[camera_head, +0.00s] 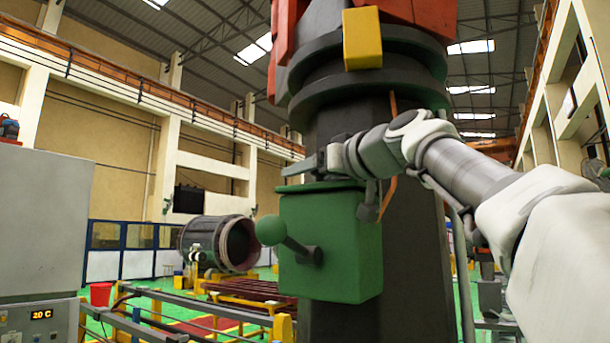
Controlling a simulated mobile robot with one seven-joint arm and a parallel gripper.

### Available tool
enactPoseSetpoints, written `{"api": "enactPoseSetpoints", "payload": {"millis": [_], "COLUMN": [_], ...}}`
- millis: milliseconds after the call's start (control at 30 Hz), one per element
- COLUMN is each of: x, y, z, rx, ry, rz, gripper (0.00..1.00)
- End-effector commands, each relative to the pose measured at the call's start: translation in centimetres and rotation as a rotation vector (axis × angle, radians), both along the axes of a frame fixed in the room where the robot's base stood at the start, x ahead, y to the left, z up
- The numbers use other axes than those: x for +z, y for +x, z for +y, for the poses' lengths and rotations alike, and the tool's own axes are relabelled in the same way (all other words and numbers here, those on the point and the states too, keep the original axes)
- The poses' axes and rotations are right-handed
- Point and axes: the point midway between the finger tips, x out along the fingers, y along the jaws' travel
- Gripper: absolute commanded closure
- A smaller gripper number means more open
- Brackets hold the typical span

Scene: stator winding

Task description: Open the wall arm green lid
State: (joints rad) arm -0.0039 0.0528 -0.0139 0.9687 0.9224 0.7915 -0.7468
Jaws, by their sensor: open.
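A green box (330,245) is mounted on the dark column, and its green lid (305,188) shows as a thin strip along the top. The lid looks closed, or nearly so. A lever with a round green knob (270,230) sticks out from the box's front. My gripper (316,166) is open just above the lid, reaching in from the right. I cannot tell whether its fingers touch the lid. The wrist hides the lid's right rear part.
The thick dark column (350,130) stands right behind the box, with a yellow block (362,38) above my wrist. A grey cabinet (40,220) with a lit display stands at the left. Rails (215,305) run low at the left. The air left of the box is free.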

Motion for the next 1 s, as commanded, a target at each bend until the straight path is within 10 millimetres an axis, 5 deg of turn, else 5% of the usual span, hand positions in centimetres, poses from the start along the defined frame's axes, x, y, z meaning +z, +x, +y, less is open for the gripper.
{"api": "enactPoseSetpoints", "payload": {"millis": [167,567,1000], "x": [-0.02,-0.01,0.00], "y": [-0.01,-0.03,-0.04], "z": [-0.01,-0.03,-0.04], "rx": [0.000,0.000,0.000], "ry": [0.000,0.000,0.000], "rz": [0.000,0.000,0.000], "gripper": [0.30,1.00,1.00]}}
